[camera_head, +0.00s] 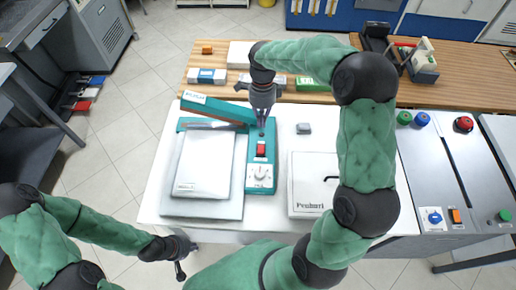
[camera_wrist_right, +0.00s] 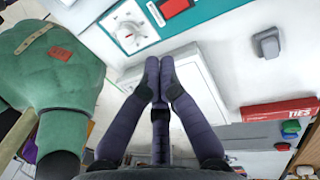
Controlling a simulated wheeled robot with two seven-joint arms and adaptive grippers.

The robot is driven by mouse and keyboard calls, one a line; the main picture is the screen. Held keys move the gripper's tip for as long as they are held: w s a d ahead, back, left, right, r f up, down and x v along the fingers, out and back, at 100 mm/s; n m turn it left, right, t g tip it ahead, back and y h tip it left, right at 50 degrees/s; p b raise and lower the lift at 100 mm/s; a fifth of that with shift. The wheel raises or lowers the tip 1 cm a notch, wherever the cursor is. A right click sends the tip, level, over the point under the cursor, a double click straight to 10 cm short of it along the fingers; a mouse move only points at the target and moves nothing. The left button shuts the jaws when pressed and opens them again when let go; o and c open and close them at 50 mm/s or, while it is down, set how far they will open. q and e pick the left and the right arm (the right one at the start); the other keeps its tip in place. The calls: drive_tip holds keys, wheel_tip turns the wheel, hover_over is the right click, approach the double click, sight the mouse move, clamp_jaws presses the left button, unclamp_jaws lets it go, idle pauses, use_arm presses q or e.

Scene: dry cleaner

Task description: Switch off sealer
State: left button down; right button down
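The sealer (camera_head: 251,180) is a teal machine with a white plate on its left and a teal bar across its back. Its control panel carries a red rocker switch (camera_head: 261,149) and a white dial (camera_head: 261,172). In the right wrist view the red switch (camera_wrist_right: 172,8) is at the top edge and the dial (camera_wrist_right: 128,36) is left of it. My right gripper (camera_head: 262,130) points down just behind the switch; its fingertips (camera_wrist_right: 158,65) are together and empty. Contact with the sealer cannot be told. My left gripper (camera_head: 181,262) hangs low in front of the table, its fingers unclear.
A small grey block (camera_head: 303,128) lies right of the sealer. A white lidded box (camera_head: 308,185) stands at the right, partly behind my right arm. Buttons sit on a grey console (camera_head: 443,185) farther right.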

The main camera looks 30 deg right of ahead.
drive_tip(key=shift+s, duration=0.1)
idle(0.3)
drive_tip(key=b, duration=0.3)
approach(261, 157)
drive_tip(key=f, duration=0.3)
drive_tip(key=s+f, duration=0.1)
drive_tip(key=f, duration=0.1)
drive_tip(key=shift+a+f, duration=0.1)
drive_tip(key=shift+a, duration=0.3)
drive_tip(key=shift+s+a+f+t+h+b, duration=0.15)
drive_tip(key=shift+f+t+h+b, duration=0.35)
drive_tip(key=shift+b, duration=0.6)
drive_tip(key=shift+r, duration=0.1)
drive_tip(key=shift+r+p, duration=0.65)
drive_tip(key=shift+r, duration=0.1)
